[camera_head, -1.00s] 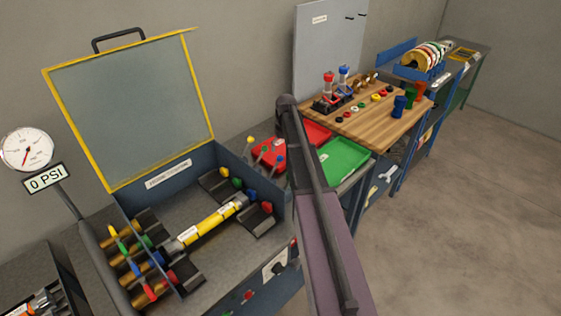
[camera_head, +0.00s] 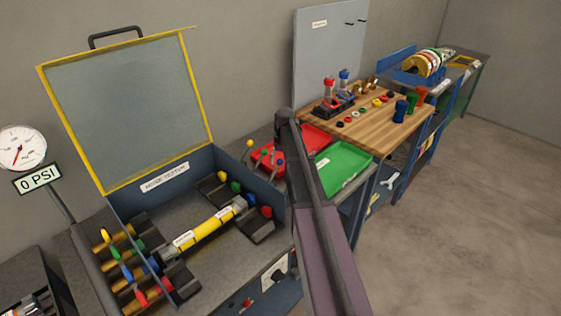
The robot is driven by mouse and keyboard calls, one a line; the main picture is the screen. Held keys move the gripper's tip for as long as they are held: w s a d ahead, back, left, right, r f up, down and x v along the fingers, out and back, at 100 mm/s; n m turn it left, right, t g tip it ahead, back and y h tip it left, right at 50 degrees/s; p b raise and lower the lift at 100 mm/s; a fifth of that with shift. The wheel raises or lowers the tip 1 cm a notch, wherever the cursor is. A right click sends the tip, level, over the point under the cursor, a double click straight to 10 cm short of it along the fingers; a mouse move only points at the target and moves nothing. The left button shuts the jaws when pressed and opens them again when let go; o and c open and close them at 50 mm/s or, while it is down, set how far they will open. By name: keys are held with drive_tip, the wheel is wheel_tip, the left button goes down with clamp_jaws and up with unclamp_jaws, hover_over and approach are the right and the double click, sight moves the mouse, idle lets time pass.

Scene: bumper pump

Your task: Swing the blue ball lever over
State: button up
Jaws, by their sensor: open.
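Levers with small ball tops stand by the red tray behind the case: a blue ball lever (camera_head: 281,161) lies closest to my arm, and a yellow ball lever (camera_head: 250,144) stands to its left. Inside the open hose-testing case, brass valves at the left carry coloured handles, one of them a blue handle (camera_head: 127,272). I cannot tell from this view how far any lever is tilted. My arm runs up from the bottom centre, just right of the blue ball lever. My gripper is not in view.
The open case (camera_head: 165,200) holds a yellow cylinder (camera_head: 205,228). A pressure gauge (camera_head: 22,147) reading 0 PSI stands left. Behind my arm are a red tray (camera_head: 312,138), a green tray (camera_head: 342,166) and a wooden bench (camera_head: 385,120). Clear floor lies to the right.

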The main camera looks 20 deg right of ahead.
clamp_jaws()
drive_tip(key=shift+d, duration=0.1)
drive_tip(key=shift+s, duration=0.1)
